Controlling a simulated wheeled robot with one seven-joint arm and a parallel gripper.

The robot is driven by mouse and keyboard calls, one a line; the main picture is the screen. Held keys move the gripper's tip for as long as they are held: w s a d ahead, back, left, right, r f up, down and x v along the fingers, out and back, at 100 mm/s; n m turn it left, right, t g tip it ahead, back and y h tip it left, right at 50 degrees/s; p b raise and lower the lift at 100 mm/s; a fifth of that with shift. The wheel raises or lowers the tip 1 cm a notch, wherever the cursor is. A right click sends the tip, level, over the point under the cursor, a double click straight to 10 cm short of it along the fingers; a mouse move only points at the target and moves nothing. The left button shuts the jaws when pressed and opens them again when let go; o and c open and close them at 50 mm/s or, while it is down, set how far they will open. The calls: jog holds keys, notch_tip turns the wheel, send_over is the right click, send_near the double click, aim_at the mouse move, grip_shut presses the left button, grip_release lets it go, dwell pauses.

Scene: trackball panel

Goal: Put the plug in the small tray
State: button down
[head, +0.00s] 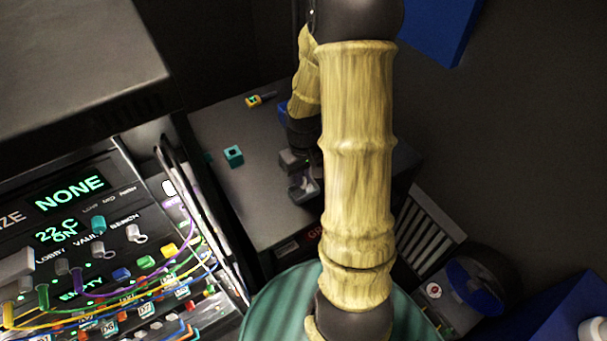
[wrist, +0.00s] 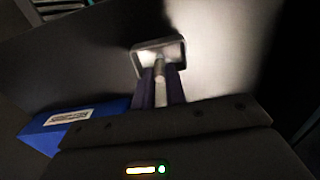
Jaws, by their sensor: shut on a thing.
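My gripper (wrist: 161,88) has its two dark fingers closed on a pale grey, rod-like plug (wrist: 160,70) in the wrist view. The small tray (wrist: 160,44) is a square metal dish with a raised rim, directly beyond the fingertips. The plug's far end overlaps the tray's inside in that view. I cannot tell whether it touches the tray floor or hangs above it. In the head view, the gripper end is small and dark beside my arm, over the dark bench top, and the plug cannot be made out there.
A teal block (head: 233,156) with a hole and a small orange-yellow item (head: 260,100) lie on the dark bench (head: 250,200). A control panel (head: 100,240) with several coloured cables stands at left. A blue box (wrist: 62,128) shows at left in the wrist view.

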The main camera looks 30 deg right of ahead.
jog(key=shift+f+b, duration=0.35)
jog(key=shift+f, duration=0.2)
dwell(0.4)
jog(key=c, duration=1.3)
grip_release()
jog(key=shift+c, duration=0.2)
jog(key=shift+r, duration=0.15)
notch_tip(320, 180, up, 17)
jog(key=b, duration=0.1)
jog(key=shift+r, duration=0.1)
jog(key=s+a+f+t, duration=0.2)
jog(key=s+a+f, duration=0.4)
jog(key=a, duration=0.5)
notch_tip(320, 180, down, 3)
jog(key=shift+a+r+t, duration=0.15)
jog(key=shift+a+t, duration=0.15)
jog(key=shift+a, duration=0.1)
